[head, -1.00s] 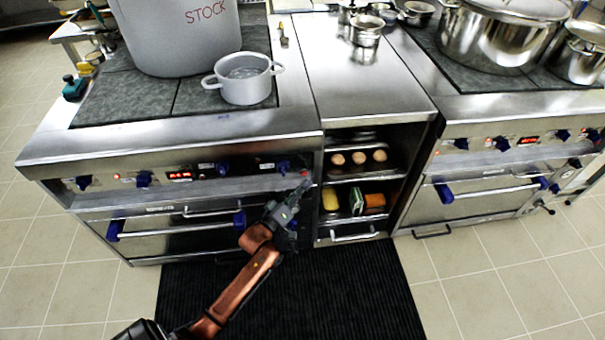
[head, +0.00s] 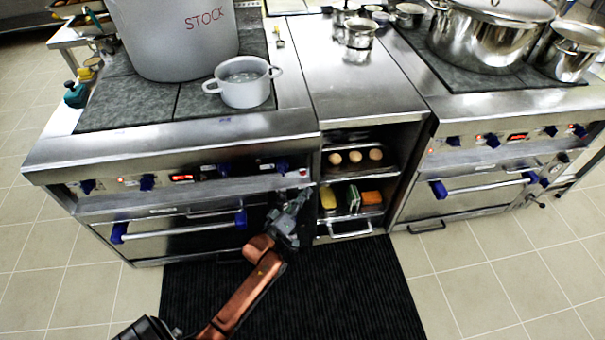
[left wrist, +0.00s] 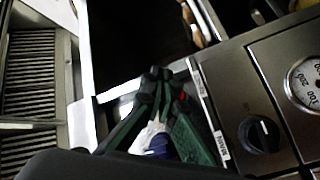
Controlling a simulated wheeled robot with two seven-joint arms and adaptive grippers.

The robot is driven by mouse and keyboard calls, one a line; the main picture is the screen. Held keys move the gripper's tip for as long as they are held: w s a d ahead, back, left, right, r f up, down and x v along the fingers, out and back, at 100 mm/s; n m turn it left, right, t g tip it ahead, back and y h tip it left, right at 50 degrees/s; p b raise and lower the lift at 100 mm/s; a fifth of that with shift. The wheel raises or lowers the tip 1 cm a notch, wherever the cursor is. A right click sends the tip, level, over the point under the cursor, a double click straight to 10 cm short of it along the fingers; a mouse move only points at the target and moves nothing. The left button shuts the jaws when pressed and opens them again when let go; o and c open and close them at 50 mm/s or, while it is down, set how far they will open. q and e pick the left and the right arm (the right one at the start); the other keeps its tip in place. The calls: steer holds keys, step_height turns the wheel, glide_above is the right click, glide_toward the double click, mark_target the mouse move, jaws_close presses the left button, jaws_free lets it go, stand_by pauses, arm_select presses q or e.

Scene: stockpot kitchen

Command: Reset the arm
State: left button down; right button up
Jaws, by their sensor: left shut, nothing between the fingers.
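My left gripper (head: 300,196) shows in the head view in front of the left stove's (head: 200,146) front panel, near its right edge. It is shut and empty. In the left wrist view its green and black fingers (left wrist: 165,85) come together at the tips, beside a panel with a black knob (left wrist: 261,133) and a dial (left wrist: 306,82). A blue and white part, partly hidden, shows behind the fingers; I cannot tell if they touch it. My right gripper is not in view.
A large pot marked STOCK (head: 175,45) and a small pot (head: 243,84) stand on the left stove. An open shelf unit (head: 372,115) holds eggs and sponges. Steel pots (head: 487,38) stand on the right stove. A black mat (head: 340,290) covers clear floor.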

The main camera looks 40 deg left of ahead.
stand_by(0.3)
